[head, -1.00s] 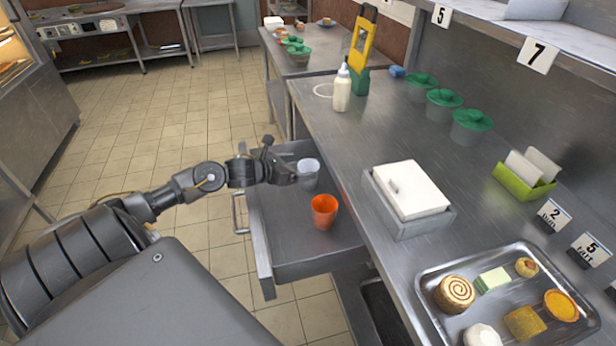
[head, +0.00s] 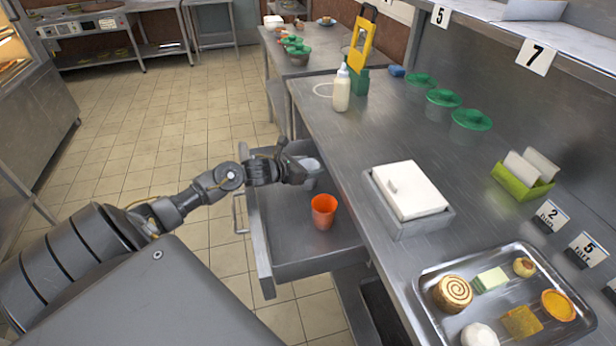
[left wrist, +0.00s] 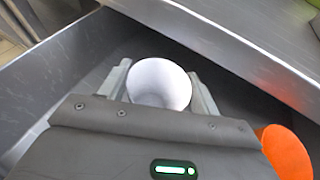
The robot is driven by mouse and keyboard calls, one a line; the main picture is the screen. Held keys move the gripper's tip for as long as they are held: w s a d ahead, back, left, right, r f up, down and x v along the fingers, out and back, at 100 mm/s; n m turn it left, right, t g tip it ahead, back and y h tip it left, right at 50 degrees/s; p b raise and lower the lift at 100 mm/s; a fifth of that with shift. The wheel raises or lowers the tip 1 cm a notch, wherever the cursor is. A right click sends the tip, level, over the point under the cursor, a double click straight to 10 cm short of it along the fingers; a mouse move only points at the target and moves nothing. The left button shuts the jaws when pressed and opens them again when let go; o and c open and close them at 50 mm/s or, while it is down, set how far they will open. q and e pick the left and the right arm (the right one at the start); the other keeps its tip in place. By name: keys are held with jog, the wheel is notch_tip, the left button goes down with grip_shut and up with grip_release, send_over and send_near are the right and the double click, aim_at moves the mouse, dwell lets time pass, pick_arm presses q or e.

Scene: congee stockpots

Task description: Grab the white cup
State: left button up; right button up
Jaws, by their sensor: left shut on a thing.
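The white cup (head: 311,165) stands in the open drawer (head: 287,256), in its far part, partly hidden behind my left gripper (head: 297,172). In the left wrist view the cup (left wrist: 160,84) sits between the two fingers of my left gripper (left wrist: 161,92), one finger on each side, and the gripper is shut on it. The cup's opening faces the wrist camera. My right gripper is not in view.
An orange cup (head: 323,212) stands in the same drawer, nearer than the white cup. The counter (head: 330,120) edge runs close along the drawer's right side. A lidded white box (head: 409,190) and a pastry tray (head: 432,315) are on the counter.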

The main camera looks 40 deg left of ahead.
pick_arm(q)
jog(key=shift+r, duration=0.5)
jog(key=shift+s+a+r+p, duration=0.1)
jog(key=shift+s+r+p, duration=0.1)
jog(key=shift+p, duration=0.15)
jog(key=s, duration=0.2)
jog(key=shift+s+a+f, duration=0.15)
jog(key=shift+s+a, duration=0.1)
jog(key=shift+s, duration=0.15)
notch_tip(320, 180, up, 14)
jog(key=p, duration=0.9)
jog(key=shift+s, duration=0.4)
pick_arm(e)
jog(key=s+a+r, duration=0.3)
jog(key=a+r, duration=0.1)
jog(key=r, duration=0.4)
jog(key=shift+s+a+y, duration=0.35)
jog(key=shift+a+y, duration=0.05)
